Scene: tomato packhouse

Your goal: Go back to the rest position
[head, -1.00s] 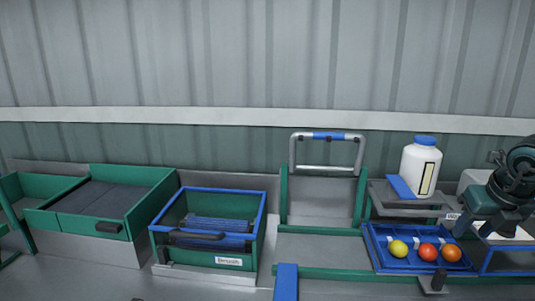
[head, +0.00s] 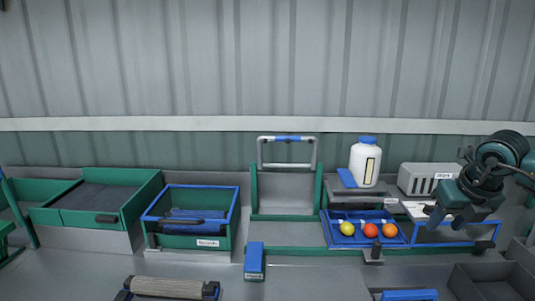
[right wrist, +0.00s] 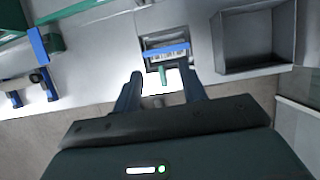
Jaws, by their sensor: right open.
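My right gripper (head: 452,217) hangs over the right part of the bench in the head view, in front of the grey labelled box. In the right wrist view its two fingers (right wrist: 161,84) are spread apart with nothing between them. A small blue-barred fixture (right wrist: 166,52) lies beyond the fingertips, apart from them. My left gripper is not in view.
A blue tray (head: 333,240) holds yellow, red and orange tomatoes. A white bottle (head: 366,165) stands behind it, beside a grey box (head: 428,180). A green bin with a blue rim (head: 239,200) stands left. An empty grey tray (head: 468,283) sits front right.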

